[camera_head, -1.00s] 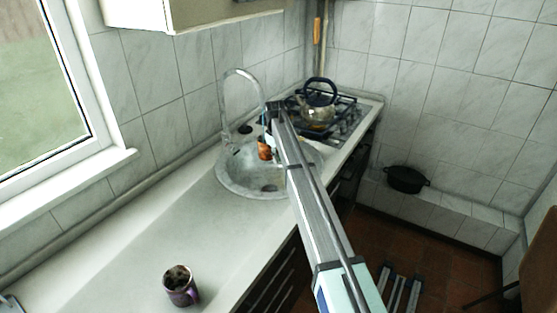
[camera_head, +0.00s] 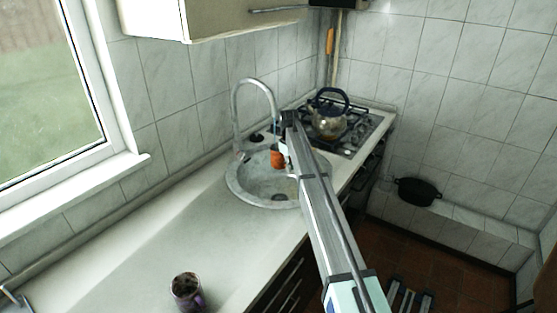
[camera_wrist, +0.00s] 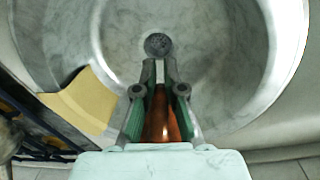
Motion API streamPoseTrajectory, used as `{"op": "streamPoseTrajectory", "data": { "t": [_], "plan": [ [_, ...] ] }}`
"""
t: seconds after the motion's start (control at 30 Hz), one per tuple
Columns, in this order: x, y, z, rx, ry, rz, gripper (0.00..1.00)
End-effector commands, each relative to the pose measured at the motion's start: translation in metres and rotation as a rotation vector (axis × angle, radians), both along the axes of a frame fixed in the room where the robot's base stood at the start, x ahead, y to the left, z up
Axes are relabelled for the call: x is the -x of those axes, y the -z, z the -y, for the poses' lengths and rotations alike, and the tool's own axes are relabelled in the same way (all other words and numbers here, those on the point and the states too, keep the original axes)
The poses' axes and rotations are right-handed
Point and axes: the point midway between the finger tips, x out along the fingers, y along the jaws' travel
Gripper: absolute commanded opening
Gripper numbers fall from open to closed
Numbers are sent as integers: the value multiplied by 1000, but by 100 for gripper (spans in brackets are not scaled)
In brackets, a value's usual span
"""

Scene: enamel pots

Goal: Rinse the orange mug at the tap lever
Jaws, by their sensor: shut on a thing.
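The orange mug (camera_head: 278,160) is over the sink basin (camera_head: 240,190), below the end of the arched tap (camera_head: 240,110). A thin pale-blue streak, perhaps water, runs from the spout end toward the mug. In the wrist view the mug (camera_wrist: 163,118) shows as an orange-brown strip between the fingers of my gripper (camera_wrist: 160,68). My gripper is shut on it. The arm partly hides the gripper in the head view. A small reddish spot near the tap's base may mark the lever (camera_head: 240,154); its position is unclear.
A kettle (camera_head: 328,122) stands on the hob (camera_head: 368,130) behind the sink. A purple mug (camera_head: 187,294) stands on the near counter (camera_head: 150,245). A black pot (camera_head: 418,190) sits on the tiled ledge at right. A beige flat piece (camera_wrist: 85,102) lies at the sink rim.

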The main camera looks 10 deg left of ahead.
Motion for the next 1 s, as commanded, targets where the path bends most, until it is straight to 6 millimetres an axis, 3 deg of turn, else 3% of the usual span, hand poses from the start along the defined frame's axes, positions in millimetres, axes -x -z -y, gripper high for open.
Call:
{"op": "streamPoseTrajectory", "data": {
  "t": [1.0],
  "plan": [
    [3, -1, -9, 0, 0, 1, 0]
  ]
}}
